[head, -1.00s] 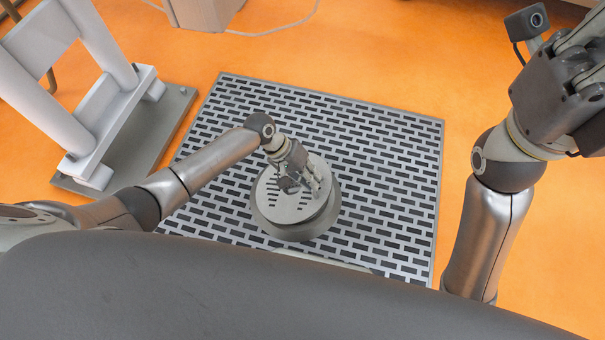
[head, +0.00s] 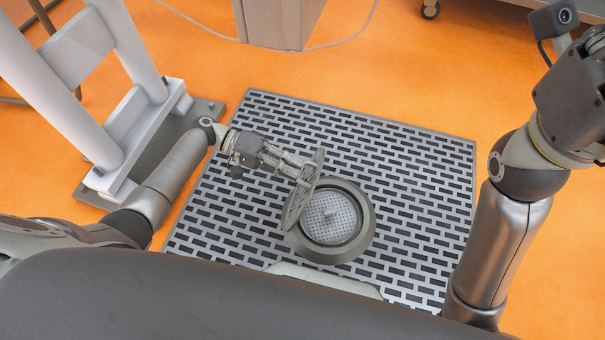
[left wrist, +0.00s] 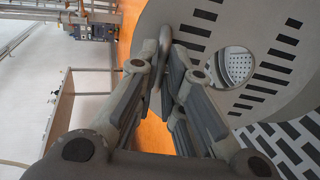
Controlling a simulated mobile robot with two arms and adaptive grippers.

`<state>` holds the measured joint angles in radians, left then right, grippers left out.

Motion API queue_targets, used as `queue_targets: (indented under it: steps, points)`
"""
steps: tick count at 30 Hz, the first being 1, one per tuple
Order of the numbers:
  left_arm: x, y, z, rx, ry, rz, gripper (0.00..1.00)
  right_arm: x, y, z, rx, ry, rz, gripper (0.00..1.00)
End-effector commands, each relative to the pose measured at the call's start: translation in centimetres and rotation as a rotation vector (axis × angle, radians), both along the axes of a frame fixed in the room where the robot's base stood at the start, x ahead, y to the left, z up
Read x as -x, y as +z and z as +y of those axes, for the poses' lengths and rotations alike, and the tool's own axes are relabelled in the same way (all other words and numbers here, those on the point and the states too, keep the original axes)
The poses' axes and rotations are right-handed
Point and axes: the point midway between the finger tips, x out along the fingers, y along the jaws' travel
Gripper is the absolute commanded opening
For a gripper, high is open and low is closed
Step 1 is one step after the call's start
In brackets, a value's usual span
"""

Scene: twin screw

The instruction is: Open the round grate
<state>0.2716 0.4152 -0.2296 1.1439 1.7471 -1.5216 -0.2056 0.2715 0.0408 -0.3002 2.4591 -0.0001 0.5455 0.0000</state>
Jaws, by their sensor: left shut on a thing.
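The round grate (head: 304,190) is a thin grey slotted disc. In the head view it stands tilted steeply up at the left side of the round housing (head: 368,222). A perforated round plate (head: 328,215) shows inside the open housing. My left gripper (head: 300,164) is at the upper left of the grate and is shut on its handle. In the left wrist view the fingers (left wrist: 165,75) close around the grey loop handle (left wrist: 166,40), and the grate's slotted face (left wrist: 215,30) fills the right side. My right arm is at the right of the head view; its fingertips are not visible.
The housing sits on a square slotted metal platform (head: 420,180) on an orange floor (head: 200,55). A white frame with posts on a grey base (head: 190,125) stands at the left. A cabinet (head: 278,22) stands at the back. The platform's right part is clear.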

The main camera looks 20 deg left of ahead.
Motion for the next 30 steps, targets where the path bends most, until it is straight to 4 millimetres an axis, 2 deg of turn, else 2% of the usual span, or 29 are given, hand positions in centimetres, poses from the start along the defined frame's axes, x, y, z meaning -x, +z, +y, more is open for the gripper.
queue_targets:
  steps: [1, 6, 12, 29, 30]
  points:
    - [0.0, -0.6, 0.9, -0.014, 0.003, 0.001, 0.0, 0.1, -0.1, 0.0, -0.001, -0.001, -0.005, 0.0]
    - [0.0, -0.9, 2.8, -0.02, 0.003, 0.003, 0.0, 0.3, 0.0, 0.0, 0.002, -0.001, -0.013, 0.0]
    - [0.0, -1.2, 4.2, -0.021, 0.005, 0.005, 0.0, 0.3, 0.0, 0.1, 0.003, -0.002, -0.017, 0.0]
    - [0.2, -1.6, 4.7, -0.022, 0.002, 0.01, 0.0, 0.7, 0.3, 0.1, 0.003, -0.001, -0.032, 0.0]
    - [0.2, -1.6, 4.7, -0.022, 0.002, 0.01, 0.11, 0.7, 0.3, 0.1, 0.002, -0.001, -0.032, 0.0]
